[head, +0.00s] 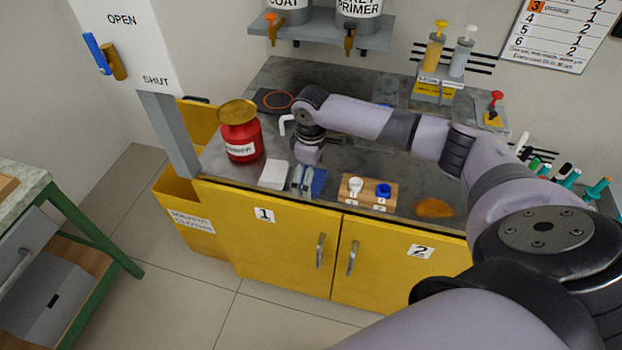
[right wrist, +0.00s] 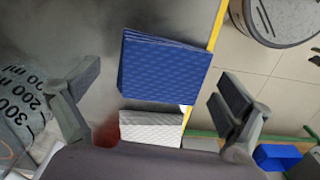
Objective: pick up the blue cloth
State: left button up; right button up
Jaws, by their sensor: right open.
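The blue cloth (right wrist: 165,68) lies as a folded, layered stack with a quilted pattern near the front edge of the grey bench. In the head view only part of the blue cloth (head: 319,183) shows, beside my right gripper. My right gripper (right wrist: 154,98) is open and empty, with one finger on each side of the view; the blue cloth lies beyond the fingertips, between their lines. In the head view my right gripper (head: 303,180) hangs over the bench at the cloth, partly hidden by its own wrist. Contact cannot be told. My left gripper is not in view.
A white cloth stack (head: 274,174) lies just left of the blue one. A red can (head: 241,135) stands behind it. A wooden block (head: 368,193) with a white and a blue piece and an orange cloth (head: 434,208) lie to the right. A graduated container (right wrist: 22,112) is near one finger.

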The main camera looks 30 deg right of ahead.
jog(key=c, duration=1)
jog(key=shift+r, duration=0.1)
